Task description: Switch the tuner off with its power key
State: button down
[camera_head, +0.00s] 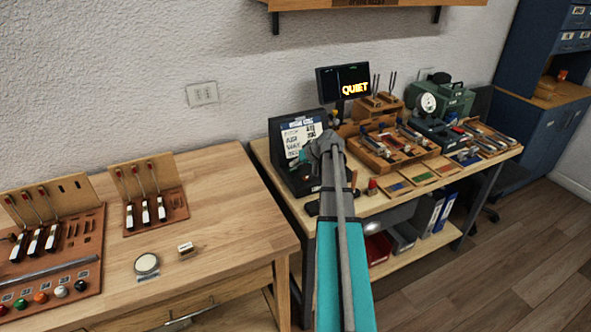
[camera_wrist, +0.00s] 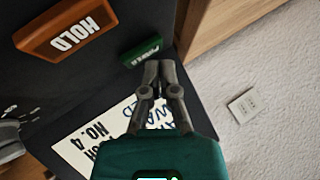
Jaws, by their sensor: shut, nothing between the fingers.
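The dark upright unit (camera_head: 279,135) with a white written card stands at the left end of the far bench; my arm covers part of it. In the wrist view its dark face carries an orange HOLD key (camera_wrist: 68,34) and a smaller green key (camera_wrist: 140,50), whose label I cannot read for sure. My gripper (camera_wrist: 158,66) is shut and empty, its fingertips just right of and below the green key in the picture. I cannot tell whether they touch it. A screen (camera_head: 328,88) behind the unit reads QUIET in yellow.
A ribbed knob (camera_wrist: 10,140) is at the wrist view's left edge, near the white card (camera_wrist: 85,150). Wooden trays of tools (camera_head: 383,163) fill the bench to the right. The nearer wooden table (camera_head: 215,215) has free room in its middle.

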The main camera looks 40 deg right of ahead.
aim_at(295, 170)
jog(key=shift+f+b, duration=0.45)
jog(key=shift+r, duration=0.15)
dwell(0.5)
jog(key=shift+r+p, duration=0.35)
jog(key=shift+p, duration=0.15)
jog(key=shift+r, duration=0.1)
notch_tip(295, 170, up, 6)
jog(key=p, duration=0.6)
dwell(0.7)
